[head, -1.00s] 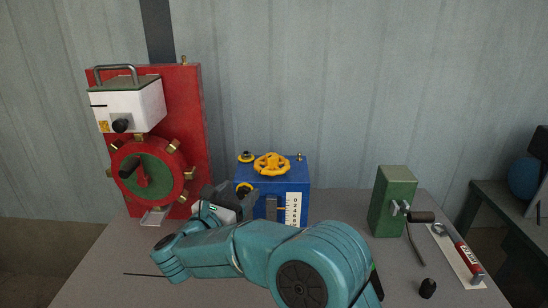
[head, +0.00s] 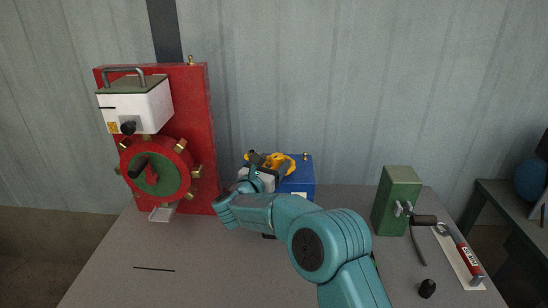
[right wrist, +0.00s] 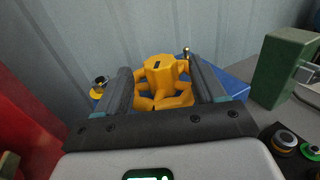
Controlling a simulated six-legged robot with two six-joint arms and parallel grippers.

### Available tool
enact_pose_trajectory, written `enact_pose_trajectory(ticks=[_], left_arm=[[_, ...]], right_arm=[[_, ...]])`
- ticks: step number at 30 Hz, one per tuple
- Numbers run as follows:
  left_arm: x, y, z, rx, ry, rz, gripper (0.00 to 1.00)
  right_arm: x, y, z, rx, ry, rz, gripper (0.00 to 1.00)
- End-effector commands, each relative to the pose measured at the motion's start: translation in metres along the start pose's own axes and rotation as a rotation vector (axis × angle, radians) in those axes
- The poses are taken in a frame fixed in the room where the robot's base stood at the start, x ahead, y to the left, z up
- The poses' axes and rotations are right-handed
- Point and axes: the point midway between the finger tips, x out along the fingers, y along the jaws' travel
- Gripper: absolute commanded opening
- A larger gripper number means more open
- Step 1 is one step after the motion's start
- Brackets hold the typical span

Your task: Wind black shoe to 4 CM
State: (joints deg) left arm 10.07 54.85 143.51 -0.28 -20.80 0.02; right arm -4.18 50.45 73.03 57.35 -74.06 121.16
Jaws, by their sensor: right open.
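The blue box (head: 303,172) stands on the table behind my right arm, with a yellow handwheel (head: 279,162) on its top. In the right wrist view the handwheel (right wrist: 160,82) lies between the two dark fingers of my right gripper (right wrist: 160,66). The gripper is open, one finger on each side of the wheel, and I cannot tell whether either touches it. In the head view my right gripper (head: 270,163) is over the box top. My arm hides most of the box front and its white scale; I cannot make out the black shoe or its reading. My left gripper is not in view.
A red panel (head: 195,100) with a red and green wheel (head: 155,172) stands at left. A green block (head: 399,195) with a crank stands at right, near a red-handled tool (head: 466,257) and a black knob (head: 427,288). The front left table is mostly clear.

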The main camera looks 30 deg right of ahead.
Motion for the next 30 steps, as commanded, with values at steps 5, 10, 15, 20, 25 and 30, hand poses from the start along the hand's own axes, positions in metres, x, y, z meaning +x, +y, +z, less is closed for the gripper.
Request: enact_pose_trajectory(ticks=[5, 10, 15, 20, 25, 30], left_arm=[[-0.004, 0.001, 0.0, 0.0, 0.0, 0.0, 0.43], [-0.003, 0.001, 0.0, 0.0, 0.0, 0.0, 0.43], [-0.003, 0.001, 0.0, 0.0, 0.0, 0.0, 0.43], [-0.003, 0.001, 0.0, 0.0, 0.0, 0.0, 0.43], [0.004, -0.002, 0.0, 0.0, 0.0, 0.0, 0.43], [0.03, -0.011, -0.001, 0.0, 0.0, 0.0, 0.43]], right_arm=[[0.012, 0.0, 0.0, 0.0, 0.0, 0.0, 0.69], [0.013, 0.0, 0.0, 0.0, 0.0, 0.0, 0.69], [0.012, 0.0, 0.0, 0.0, 0.0, 0.0, 0.37], [0.012, 0.0, 0.0, 0.0, 0.0, 0.001, 0.13], [0.013, 0.0, -0.002, 0.002, 0.0, 0.013, 0.13], [0.014, -0.002, -0.006, 0.004, -0.003, 0.067, 0.13]])
